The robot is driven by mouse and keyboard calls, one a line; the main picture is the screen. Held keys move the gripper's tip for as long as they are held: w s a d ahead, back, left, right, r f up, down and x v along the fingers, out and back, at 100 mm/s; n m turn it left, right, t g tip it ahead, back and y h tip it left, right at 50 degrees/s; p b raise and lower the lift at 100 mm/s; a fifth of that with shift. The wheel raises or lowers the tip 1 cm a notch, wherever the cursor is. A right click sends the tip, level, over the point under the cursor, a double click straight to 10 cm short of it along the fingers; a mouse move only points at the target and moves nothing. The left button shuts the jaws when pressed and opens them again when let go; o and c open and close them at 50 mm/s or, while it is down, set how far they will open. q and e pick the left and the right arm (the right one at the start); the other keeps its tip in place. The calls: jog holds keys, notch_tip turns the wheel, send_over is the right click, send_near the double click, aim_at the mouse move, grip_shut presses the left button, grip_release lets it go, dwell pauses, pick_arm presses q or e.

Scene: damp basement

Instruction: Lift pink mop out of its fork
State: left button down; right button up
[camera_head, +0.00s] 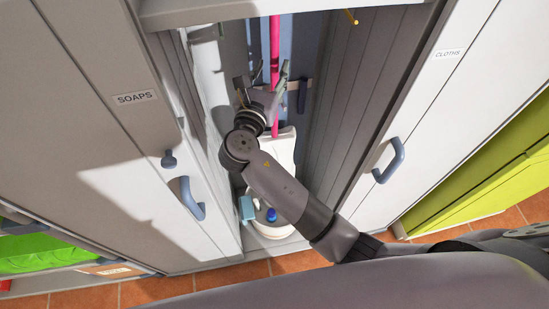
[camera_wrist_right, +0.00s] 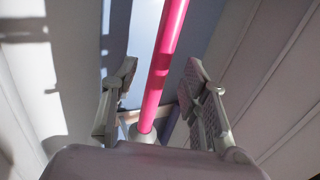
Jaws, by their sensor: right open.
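The pink mop (camera_head: 274,48) stands upright inside the open middle cabinet, and only its handle shows clearly. In the right wrist view the pink handle (camera_wrist_right: 163,62) runs down between the two fingers to a pale collar (camera_wrist_right: 144,132). My right gripper (camera_head: 263,84) is open around the line of the handle, with a gap on both sides; its fingers (camera_wrist_right: 160,92) touch nothing that I can see. How deep the handle sits between them is hard to tell. The fork cannot be made out clearly. My left gripper is out of view.
A white appliance (camera_head: 283,152) with a blue knob (camera_head: 271,215) stands on the cabinet floor below my arm. The cabinet's side walls are close on both sides.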

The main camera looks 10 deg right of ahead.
aim_at(273, 65)
jog(key=b+x, duration=0.1)
jog(key=x, duration=0.3)
jog(key=shift+f, duration=0.2)
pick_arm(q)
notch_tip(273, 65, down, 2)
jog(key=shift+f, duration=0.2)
pick_arm(e)
jog(key=shift+s+r, duration=0.1)
jog(key=shift+a, duration=0.1)
jog(key=shift+c, duration=0.5)
grip_shut()
